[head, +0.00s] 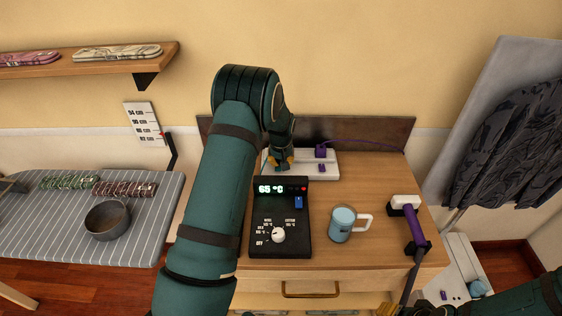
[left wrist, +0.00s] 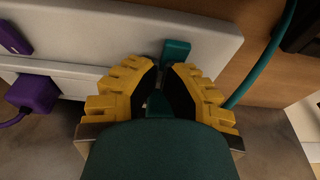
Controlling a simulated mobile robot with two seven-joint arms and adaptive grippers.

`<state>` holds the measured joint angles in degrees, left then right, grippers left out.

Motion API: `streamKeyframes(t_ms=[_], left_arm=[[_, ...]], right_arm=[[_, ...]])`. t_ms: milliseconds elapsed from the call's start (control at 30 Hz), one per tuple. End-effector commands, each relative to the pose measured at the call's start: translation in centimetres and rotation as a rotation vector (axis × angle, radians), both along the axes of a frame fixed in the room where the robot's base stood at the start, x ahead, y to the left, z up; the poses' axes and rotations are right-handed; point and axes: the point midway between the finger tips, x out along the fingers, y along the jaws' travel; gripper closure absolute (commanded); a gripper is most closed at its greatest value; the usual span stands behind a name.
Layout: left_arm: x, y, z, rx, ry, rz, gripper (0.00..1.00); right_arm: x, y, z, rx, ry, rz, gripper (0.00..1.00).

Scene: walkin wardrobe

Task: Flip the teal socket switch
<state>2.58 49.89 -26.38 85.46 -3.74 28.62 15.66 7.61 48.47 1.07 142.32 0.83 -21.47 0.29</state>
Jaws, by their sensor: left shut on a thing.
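A white socket strip (head: 312,160) lies at the back of the wooden desk. It carries a purple plug (head: 321,150) and a purple switch (head: 322,168). My left gripper (head: 281,163) reaches down onto the strip's left part and covers its teal side. In the left wrist view the teal switch (left wrist: 176,50) shows at the yellow fingertips of my left gripper (left wrist: 164,70), which are shut on it. A teal cable (left wrist: 272,60) runs to the right. The teal plug is not clearly visible. My right gripper shows only partly at the bottom edge of the head view.
In front of the strip stands a black control box (head: 281,240) reading 65 °C. A mug (head: 342,224) and a purple-and-white handheld tool (head: 412,222) stand to its right. A striped ironing board (head: 60,220) with a bowl (head: 107,220) is at left.

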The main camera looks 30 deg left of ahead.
Motion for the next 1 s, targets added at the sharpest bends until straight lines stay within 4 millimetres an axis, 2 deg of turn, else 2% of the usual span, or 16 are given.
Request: streamKeyframes(t_ms=[233,333,600,800,1000], left_arm=[[0.0,0.8,4.8,0.001,-0.006,0.002,1.0],[-0.5,0.3,6.7,0.001,-0.007,-0.002,1.0],[-1.5,-0.2,11.6,0.001,-0.005,0.001,1.0],[-1.9,-0.4,13.3,0.001,-0.004,0.0,1.0],[-2.0,-0.4,13.6,0.001,-0.002,0.0,1.0]], right_arm=[[0.0,-0.1,2.8,0.005,-0.003,0.0,0.53],[0.0,-0.1,2.3,0.005,-0.002,0.001,0.53],[0.0,-0.1,2.3,0.005,-0.002,0.0,0.53],[0.0,-0.1,2.4,0.005,-0.002,0.0,0.53],[0.0,-0.1,2.4,0.005,-0.002,0.0,0.53]])
